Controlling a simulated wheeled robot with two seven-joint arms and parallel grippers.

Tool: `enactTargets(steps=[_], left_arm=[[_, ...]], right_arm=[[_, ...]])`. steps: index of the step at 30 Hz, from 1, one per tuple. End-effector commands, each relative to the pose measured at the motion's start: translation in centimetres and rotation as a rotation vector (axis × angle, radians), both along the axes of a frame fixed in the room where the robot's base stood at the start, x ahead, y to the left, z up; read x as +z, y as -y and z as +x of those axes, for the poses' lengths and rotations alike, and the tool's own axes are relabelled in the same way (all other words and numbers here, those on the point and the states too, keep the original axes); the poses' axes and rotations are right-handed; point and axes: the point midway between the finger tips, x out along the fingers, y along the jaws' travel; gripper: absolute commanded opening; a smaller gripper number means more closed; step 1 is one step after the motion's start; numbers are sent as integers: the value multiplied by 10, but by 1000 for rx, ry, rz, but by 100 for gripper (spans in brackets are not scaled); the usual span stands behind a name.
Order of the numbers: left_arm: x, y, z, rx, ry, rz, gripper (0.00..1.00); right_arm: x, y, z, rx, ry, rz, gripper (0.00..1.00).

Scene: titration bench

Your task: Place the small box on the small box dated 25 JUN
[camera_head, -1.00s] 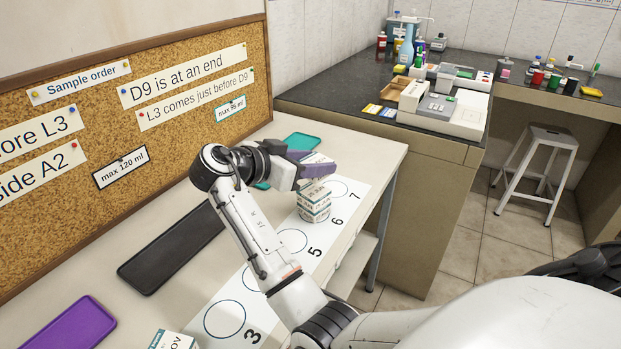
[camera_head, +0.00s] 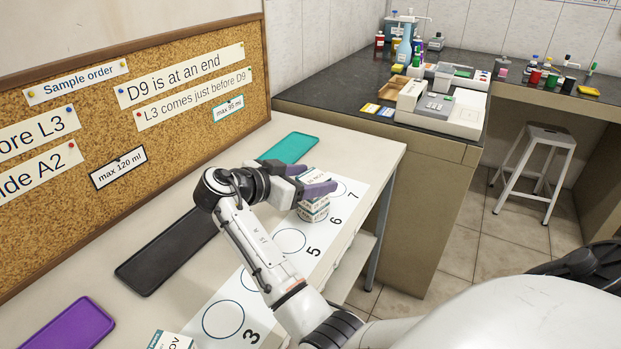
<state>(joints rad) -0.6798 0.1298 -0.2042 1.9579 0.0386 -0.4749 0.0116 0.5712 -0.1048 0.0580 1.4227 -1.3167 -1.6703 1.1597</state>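My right gripper (camera_head: 316,184) is at the far end of the white mat, with its purple-grey fingers on either side of a small white box (camera_head: 313,174) whose label ends in NOV. It looks shut on this box. The box is right above a stack of small white boxes (camera_head: 314,211) near circle 6, and appears to touch its top; the near finger hides the contact. The 25 JUN label is not readable now. Another small box (camera_head: 171,341) is cut off at the bottom edge, near circle 3. My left gripper is out of view.
The white mat (camera_head: 262,262) has numbered circles. A teal tray (camera_head: 290,147), a black tray (camera_head: 165,253) and a purple tray (camera_head: 68,330) lie along the corkboard (camera_head: 190,90). The table's right edge is close to the stack. A dark bench with lab items stands beyond.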

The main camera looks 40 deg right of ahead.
Motion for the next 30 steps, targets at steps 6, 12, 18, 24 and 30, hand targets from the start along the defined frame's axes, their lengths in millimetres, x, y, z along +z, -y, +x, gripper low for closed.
enactTargets(steps=[6,12,18,24,30], left_arm=[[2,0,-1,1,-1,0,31],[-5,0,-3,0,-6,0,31],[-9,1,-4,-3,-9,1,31],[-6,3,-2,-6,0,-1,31],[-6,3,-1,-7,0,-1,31]], right_arm=[[3,-2,0,1,0,1,64],[14,-33,1,4,3,3,64],[31,-74,-1,5,2,3,64],[43,-102,-2,2,1,1,64],[48,-111,-2,0,0,1,64]])
